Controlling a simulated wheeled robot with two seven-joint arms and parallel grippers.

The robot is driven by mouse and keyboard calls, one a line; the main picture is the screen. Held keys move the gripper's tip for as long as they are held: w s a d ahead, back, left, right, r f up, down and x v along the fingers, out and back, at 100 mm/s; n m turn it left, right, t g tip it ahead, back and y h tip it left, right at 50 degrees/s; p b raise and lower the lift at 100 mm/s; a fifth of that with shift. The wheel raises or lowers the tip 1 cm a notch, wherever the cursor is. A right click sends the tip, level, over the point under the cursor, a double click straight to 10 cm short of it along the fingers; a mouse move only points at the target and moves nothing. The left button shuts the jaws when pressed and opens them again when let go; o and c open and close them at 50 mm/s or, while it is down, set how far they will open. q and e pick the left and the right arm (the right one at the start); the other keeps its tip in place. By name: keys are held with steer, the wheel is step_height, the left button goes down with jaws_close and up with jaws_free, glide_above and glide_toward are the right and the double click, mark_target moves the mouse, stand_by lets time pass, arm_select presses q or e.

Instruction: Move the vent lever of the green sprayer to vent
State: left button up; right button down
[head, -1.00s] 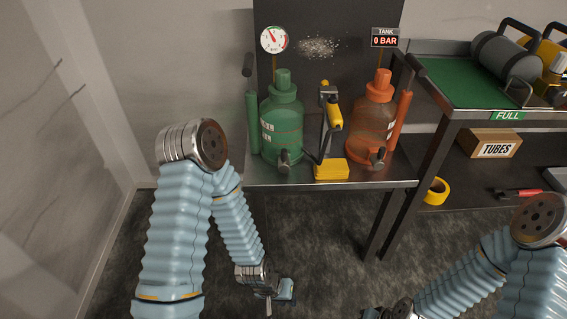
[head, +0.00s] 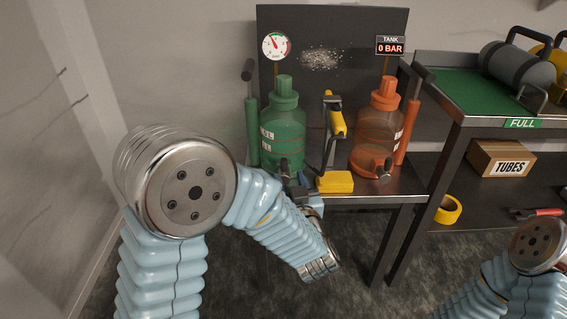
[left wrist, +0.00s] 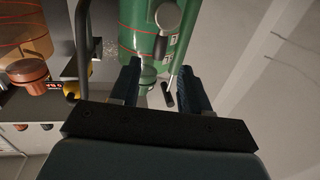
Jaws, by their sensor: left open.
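The green sprayer (head: 284,128) stands upright at the left of the metal bench and also fills the top of the left wrist view (left wrist: 133,35). A dark vent lever with a round grey end (head: 285,168) sticks out low on its front; it also shows in the left wrist view (left wrist: 168,15). My left gripper (head: 297,187) is at the bench's front edge, just below and in front of that lever, partly hidden by my arm. My right gripper is out of view.
An orange sprayer (head: 378,135) stands to the right, with a yellow-handled tool (head: 337,122) and yellow block (head: 335,182) between the two. A gauge (head: 275,46) and tank display (head: 390,46) are behind. A shelf with a box (head: 498,158) is at right.

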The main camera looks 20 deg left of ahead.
mark_target(285, 166)
arm_select(q)
steer(key=x, duration=0.7)
steer(key=shift+w+a, duration=0.15)
steer(key=shift+w, duration=0.2)
steer(key=shift+f, duration=0.1)
jaws_close()
